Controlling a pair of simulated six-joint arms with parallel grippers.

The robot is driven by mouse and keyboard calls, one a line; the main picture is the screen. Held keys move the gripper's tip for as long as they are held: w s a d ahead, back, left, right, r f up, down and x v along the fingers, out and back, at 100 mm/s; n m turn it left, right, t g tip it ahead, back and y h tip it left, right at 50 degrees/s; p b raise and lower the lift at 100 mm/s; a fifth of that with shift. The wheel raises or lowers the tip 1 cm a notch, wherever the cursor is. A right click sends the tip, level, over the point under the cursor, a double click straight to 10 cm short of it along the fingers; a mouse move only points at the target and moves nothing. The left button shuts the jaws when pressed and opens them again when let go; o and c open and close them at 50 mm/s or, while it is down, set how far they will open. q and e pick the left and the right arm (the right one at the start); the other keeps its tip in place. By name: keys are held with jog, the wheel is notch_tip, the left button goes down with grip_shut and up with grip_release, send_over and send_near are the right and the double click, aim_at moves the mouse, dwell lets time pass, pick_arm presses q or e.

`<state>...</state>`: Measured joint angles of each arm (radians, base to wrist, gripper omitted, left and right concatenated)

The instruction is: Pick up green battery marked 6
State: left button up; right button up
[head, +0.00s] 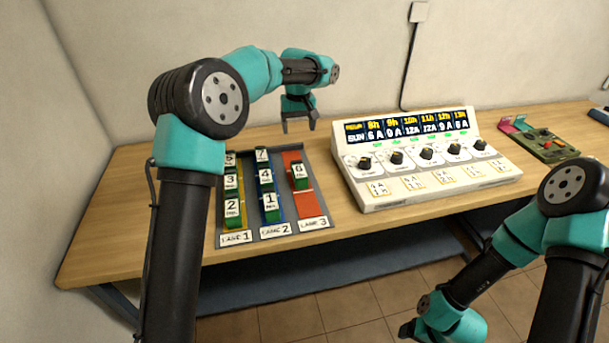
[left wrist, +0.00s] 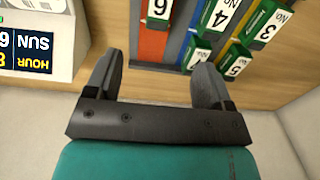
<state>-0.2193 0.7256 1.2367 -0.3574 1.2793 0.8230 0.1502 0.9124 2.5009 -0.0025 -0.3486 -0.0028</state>
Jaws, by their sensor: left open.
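The green battery marked 6 (head: 299,183) lies in the red lane 3 (head: 306,205) of the grey rack, with its white number label facing up. It also shows at the top of the left wrist view (left wrist: 157,20), partly cut off by the frame edge. My left gripper (head: 300,125) is open and empty, above the table behind the far end of lane 3. In the left wrist view the spread fingers (left wrist: 155,72) have the battery ahead of them, with a gap between. My right gripper (head: 408,328) is low at the bottom edge, its fingers mostly hidden.
Lane 1 (head: 241,188) and blue lane 2 (head: 282,205) hold several other numbered green batteries. A white control panel (head: 430,170) with knobs and a display stands right of the rack. A green board (head: 545,146) lies farther right. The wall is close behind the table (head: 130,200).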

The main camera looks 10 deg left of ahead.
pick_arm(q)
send_over(299, 168)
notch_tip(299, 168, down, 12)
jog(key=shift+s+f, duration=0.1)
jog(key=shift+s, duration=0.05)
dwell(0.6)
jog(key=shift+f, duration=2.6)
jog(key=c, duration=1.4)
jog(key=shift+r, duration=0.1)
